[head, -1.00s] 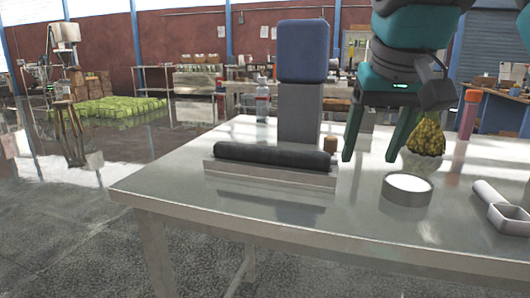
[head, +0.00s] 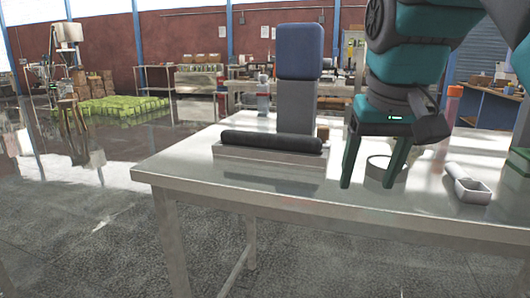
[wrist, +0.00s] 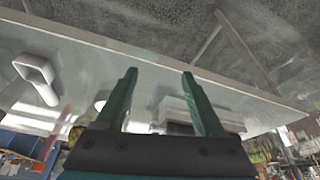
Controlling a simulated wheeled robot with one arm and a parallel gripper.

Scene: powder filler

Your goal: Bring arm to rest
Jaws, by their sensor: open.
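My gripper (head: 368,182) is open and empty, with its two green fingers pointing down in front of the table's right half. It also shows in the wrist view (wrist: 158,76), fingers apart, with nothing between them. The steel table (head: 215,180) lies behind and below the fingers in the head view. A round white-and-grey dish (head: 377,171) stands on it, partly hidden by the fingers. A grey scoop (head: 472,190) lies to the right; it also shows in the wrist view (wrist: 36,72).
A device with a black roller (head: 270,141) and an upright blue-topped block (head: 300,52) stands left of my gripper. An orange-capped bottle (head: 453,105) stands at the back right. The table's front left surface is clear. Green sacks (head: 122,108) lie on the far floor.

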